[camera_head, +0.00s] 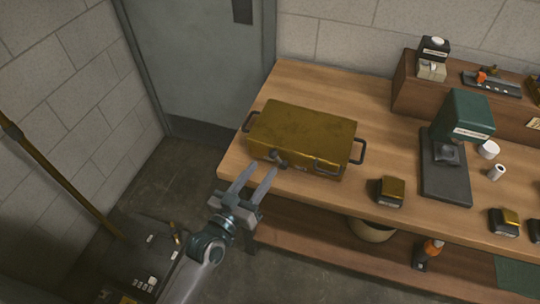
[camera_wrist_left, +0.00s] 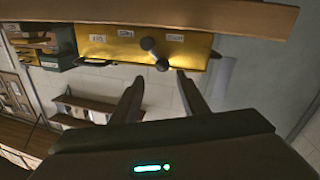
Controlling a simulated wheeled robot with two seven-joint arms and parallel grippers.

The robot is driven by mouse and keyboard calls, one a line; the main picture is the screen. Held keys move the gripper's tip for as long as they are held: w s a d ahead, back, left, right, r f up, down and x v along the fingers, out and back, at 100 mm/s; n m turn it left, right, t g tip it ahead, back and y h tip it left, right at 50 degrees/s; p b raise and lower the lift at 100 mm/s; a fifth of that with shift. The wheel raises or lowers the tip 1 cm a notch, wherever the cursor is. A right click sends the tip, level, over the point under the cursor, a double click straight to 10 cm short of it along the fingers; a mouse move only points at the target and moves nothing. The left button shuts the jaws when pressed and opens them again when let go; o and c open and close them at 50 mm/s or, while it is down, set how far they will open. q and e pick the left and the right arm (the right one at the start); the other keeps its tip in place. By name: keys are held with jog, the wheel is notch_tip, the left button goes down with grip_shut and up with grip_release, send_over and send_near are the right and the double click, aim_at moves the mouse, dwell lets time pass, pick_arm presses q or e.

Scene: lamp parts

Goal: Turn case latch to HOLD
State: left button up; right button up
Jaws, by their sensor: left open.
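The brass-coloured case (camera_head: 303,128) lies on the left part of the wooden bench, with dark handles at its ends. Its grey latch (camera_head: 279,158) is on the front face. In the left wrist view the case face (camera_wrist_left: 95,45) is yellow, with several small white labels whose words I cannot read surely. There the latch (camera_wrist_left: 154,54) slants between the labels. My left gripper (camera_head: 259,174) is open and empty in front of the case, just short of the latch. Its spread fingers (camera_wrist_left: 160,82) point at the case in the wrist view, apart from the latch. My right gripper is not in view.
The bench (camera_head: 350,90) has a dark green device (camera_head: 465,125) on a black base to the right. A small brass-topped block (camera_head: 391,190) sits right of the case near the front edge. A raised wooden shelf (camera_head: 410,90) stands behind. Bench space left of the case is narrow.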

aim_at(272, 156)
pick_arm(q)
jog(key=p+x, duration=0.1)
jog(key=x, duration=0.5)
jog(key=shift+f, duration=0.1)
grip_shut()
